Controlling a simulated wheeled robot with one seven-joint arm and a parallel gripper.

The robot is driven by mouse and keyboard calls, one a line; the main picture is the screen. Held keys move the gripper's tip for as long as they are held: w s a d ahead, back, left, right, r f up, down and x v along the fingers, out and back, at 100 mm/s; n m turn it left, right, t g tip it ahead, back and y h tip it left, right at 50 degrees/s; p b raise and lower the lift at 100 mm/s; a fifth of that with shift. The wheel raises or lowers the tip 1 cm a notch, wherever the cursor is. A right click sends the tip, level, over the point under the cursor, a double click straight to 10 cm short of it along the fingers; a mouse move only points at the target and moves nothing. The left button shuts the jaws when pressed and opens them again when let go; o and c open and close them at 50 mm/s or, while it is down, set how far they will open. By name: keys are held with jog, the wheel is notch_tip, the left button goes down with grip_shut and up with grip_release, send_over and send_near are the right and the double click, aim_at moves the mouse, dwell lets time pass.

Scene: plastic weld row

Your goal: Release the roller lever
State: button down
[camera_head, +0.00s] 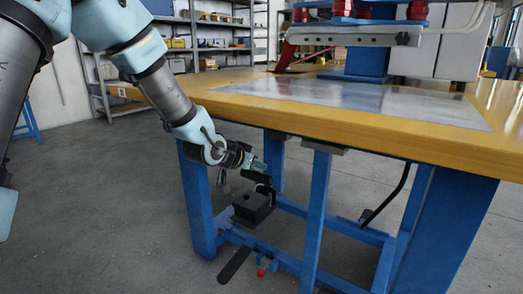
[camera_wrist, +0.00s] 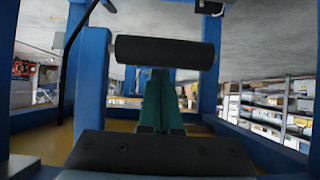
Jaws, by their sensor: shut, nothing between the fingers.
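The roller lever's black roller (camera_head: 255,177) sits just below my fingertips under the table edge, above a small black box (camera_head: 252,208). In the wrist view the roller (camera_wrist: 165,51) is a dark horizontal cylinder lying across the tips of my fingers. My gripper (camera_head: 261,165) has green fingers and is shut with nothing between them; it also shows in the wrist view (camera_wrist: 158,72). The fingertips are close to the roller; I cannot tell whether they touch it. The lever's joint with the box is small and partly hidden.
The wooden table top (camera_head: 460,143) overhangs this spot, and a blue table leg (camera_head: 197,205) stands to the left. A black pedal (camera_head: 235,265) and a red knob (camera_head: 261,272) are low down. Open floor (camera_head: 110,215) lies left of the table.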

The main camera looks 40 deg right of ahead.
jog(key=shift+s+a, duration=0.15)
jog(key=shift+a, duration=0.45)
jog(key=p+v, duration=0.4)
jog(key=v, duration=0.6)
jog(key=shift+a+r, duration=0.2)
jog(key=shift+a, duration=0.1)
